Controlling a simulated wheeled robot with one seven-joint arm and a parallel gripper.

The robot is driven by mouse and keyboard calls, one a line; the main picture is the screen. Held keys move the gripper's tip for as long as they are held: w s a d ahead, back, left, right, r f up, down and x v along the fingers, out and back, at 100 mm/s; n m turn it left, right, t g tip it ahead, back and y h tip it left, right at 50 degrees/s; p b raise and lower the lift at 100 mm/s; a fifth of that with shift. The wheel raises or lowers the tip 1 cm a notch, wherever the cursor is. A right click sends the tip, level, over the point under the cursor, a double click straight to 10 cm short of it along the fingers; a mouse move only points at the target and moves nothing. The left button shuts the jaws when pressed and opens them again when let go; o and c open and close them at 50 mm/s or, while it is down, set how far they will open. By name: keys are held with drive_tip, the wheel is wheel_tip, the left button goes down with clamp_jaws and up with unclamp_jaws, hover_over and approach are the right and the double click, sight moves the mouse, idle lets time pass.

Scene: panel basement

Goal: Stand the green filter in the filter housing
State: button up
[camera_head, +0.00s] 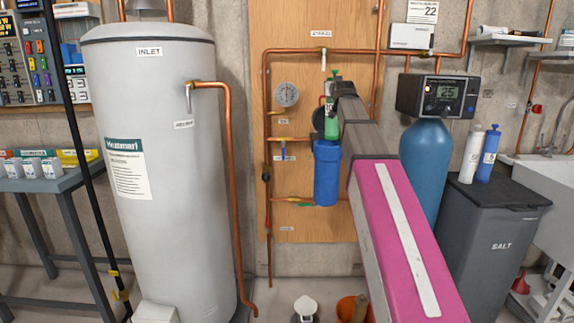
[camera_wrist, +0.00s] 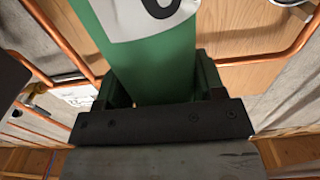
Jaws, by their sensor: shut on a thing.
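The green filter (camera_head: 331,124) is a slim upright cylinder with a narrow tip at its top. The blue filter housing (camera_head: 327,175) is mounted on the wooden panel, and the filter's lower end shows right at its top. I cannot tell whether the filter is inside the rim or in front of it. My gripper (camera_head: 329,107) is shut on the filter, partly hidden behind my arm. In the wrist view the green filter (camera_wrist: 150,65), with a white label, sits between the two fingers (camera_wrist: 160,88). The housing cannot be made out there.
Copper pipes (camera_head: 290,139) and a round gauge (camera_head: 286,94) sit beside the housing. A large grey tank (camera_head: 165,200) stands left. A blue softener tank (camera_head: 427,160) stands right. White (camera_head: 471,154) and blue (camera_head: 488,154) cartridges stand on the salt bin (camera_head: 500,240).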

drive_tip(key=shift+w+f, duration=0.2)
drive_tip(key=shift+f, duration=1.3)
drive_tip(key=shift+w+f, duration=0.2)
drive_tip(key=shift+f, duration=1.25)
drive_tip(key=o, duration=1.5)
drive_tip(key=shift+s, duration=0.1)
drive_tip(key=s, duration=1)
drive_tip(key=shift+s, duration=0.3)
drive_tip(key=shift+f, duration=0.15)
